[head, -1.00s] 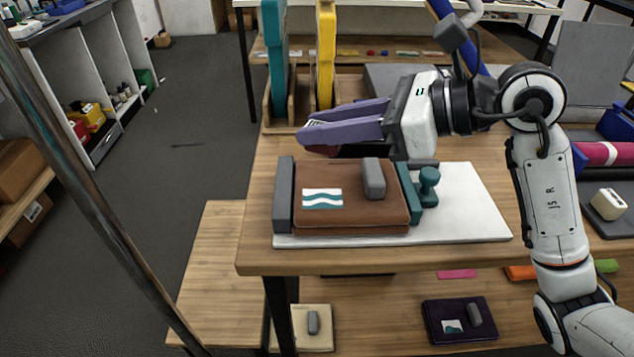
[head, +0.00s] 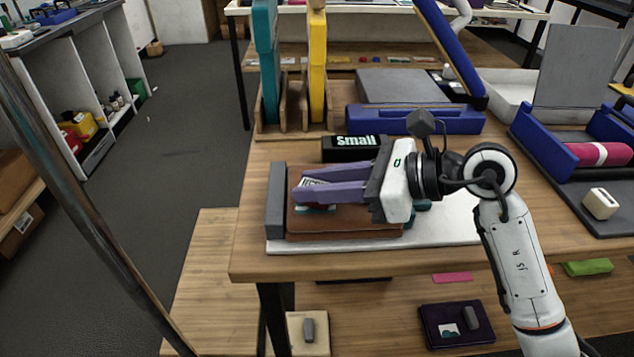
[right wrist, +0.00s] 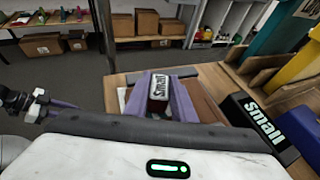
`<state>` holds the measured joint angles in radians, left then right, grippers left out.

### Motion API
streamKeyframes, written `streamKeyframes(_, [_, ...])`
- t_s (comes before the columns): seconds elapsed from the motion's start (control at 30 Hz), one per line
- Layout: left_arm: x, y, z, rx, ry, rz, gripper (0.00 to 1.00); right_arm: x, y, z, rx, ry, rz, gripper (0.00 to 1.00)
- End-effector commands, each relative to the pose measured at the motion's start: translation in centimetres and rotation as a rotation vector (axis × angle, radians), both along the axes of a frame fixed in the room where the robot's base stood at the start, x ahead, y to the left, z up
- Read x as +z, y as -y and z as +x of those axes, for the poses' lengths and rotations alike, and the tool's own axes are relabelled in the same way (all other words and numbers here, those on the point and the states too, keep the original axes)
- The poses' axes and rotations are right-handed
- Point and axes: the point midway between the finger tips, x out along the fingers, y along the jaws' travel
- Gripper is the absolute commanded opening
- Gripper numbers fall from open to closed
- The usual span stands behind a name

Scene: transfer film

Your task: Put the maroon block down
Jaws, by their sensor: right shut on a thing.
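My right gripper (head: 303,189) is shut on the maroon block, low over a brown pad (head: 345,224). Only a thin red strip of the block (head: 318,207) shows below the near purple finger in the head view. In the right wrist view the block (right wrist: 157,106) sits between the two fingers, with a white "Small" label on its end. I cannot tell whether it touches the pad. The pad lies on a white board (head: 452,228), against a grey bar (head: 276,201).
A black block marked "Small" (head: 352,149) lies just behind the pad. Teal (head: 265,60) and yellow (head: 317,65) upright panels stand in wooden slots behind. A blue tray with a magenta roll (head: 600,154) is at the right. The table's left edge is near the board.

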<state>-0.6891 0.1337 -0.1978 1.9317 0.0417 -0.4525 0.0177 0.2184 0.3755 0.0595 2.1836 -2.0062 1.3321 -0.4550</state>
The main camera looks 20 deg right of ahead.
Motion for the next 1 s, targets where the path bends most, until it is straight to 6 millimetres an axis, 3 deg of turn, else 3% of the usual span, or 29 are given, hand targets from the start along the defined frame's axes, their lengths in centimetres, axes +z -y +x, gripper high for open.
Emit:
streamKeyframes(0.07, [-0.4, 0.0, 0.1, -0.001, 0.001, 0.0, 0.31, -0.4, 0.0, 0.0, 0.0, 0.001, -0.001, 0.02])
streamKeyframes(0.1, [-0.2, 0.0, 0.1, 0.0, 0.001, 0.001, 0.31, -0.2, 0.0, 0.0, 0.0, 0.0, 0.0, 0.29])
streamKeyframes(0.2, [-0.1, 0.0, 0.3, 0.0, 0.004, 0.001, 0.31, -0.2, 0.0, 0.0, 0.001, 0.0, 0.0, 0.41])
streamKeyframes(0.57, [0.6, 0.0, 0.4, 0.001, 0.008, 0.0, 0.31, 0.4, 0.0, 0.0, 0.0, 0.001, 0.001, 0.41])
streamKeyframes(1.0, [-1.2, 0.1, 0.3, -0.004, 0.001, 0.003, 0.31, 3.1, 6.4, -5.0, -0.003, 0.0, -0.004, 0.41])
